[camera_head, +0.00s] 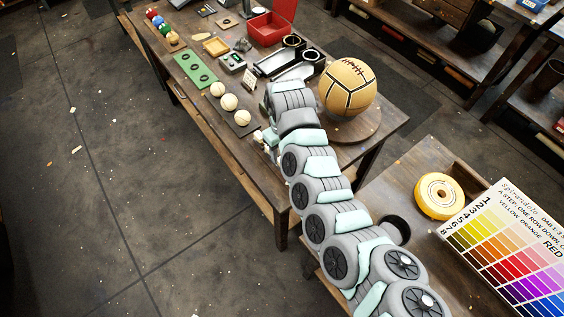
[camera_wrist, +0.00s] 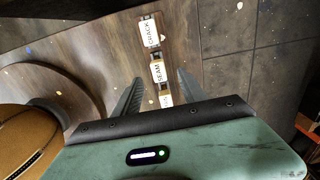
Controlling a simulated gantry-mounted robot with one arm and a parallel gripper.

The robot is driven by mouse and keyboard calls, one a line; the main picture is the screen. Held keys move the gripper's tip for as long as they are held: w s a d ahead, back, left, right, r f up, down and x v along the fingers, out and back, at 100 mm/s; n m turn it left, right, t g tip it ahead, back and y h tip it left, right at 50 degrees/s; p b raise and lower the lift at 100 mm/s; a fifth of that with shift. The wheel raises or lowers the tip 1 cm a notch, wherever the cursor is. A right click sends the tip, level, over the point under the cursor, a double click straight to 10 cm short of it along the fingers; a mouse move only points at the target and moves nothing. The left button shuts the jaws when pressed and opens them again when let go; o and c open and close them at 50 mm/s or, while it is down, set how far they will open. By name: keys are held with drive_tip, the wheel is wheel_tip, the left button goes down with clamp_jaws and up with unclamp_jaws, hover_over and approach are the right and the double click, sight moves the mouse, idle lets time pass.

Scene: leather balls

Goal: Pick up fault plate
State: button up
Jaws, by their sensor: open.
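Small plates with white printed labels stand in a row on the wooden table in the wrist view. One reads CRACK (camera_wrist: 151,33), one reads SEAM (camera_wrist: 157,72), and a third plate (camera_wrist: 166,101) is partly hidden by my gripper body, its word not fully legible. In the head view the plates (camera_head: 258,136) are small pale blocks at the table's near-left edge, partly behind my arm. My gripper (camera_wrist: 160,77) is open and empty, its two fingers on either side of the row around the SEAM plate. I cannot tell how high the fingertips are above the table.
A large tan stitched ball (camera_head: 347,88) sits on a round wooden stand (camera_head: 362,127) right of my arm. Three cream balls (camera_head: 229,102) lie on a dark strip beyond the plates. A green board (camera_head: 195,70) and a red box (camera_head: 268,30) are farther back.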

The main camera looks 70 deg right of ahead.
drive_tip(key=f, duration=0.3)
drive_tip(key=shift+d+f, duration=0.2)
wheel_tip(320, 180, down, 4)
drive_tip(key=shift+w+f+b, duration=0.1)
drive_tip(key=shift+b, duration=0.3)
drive_tip(key=shift+d, duration=0.1)
clamp_jaws()
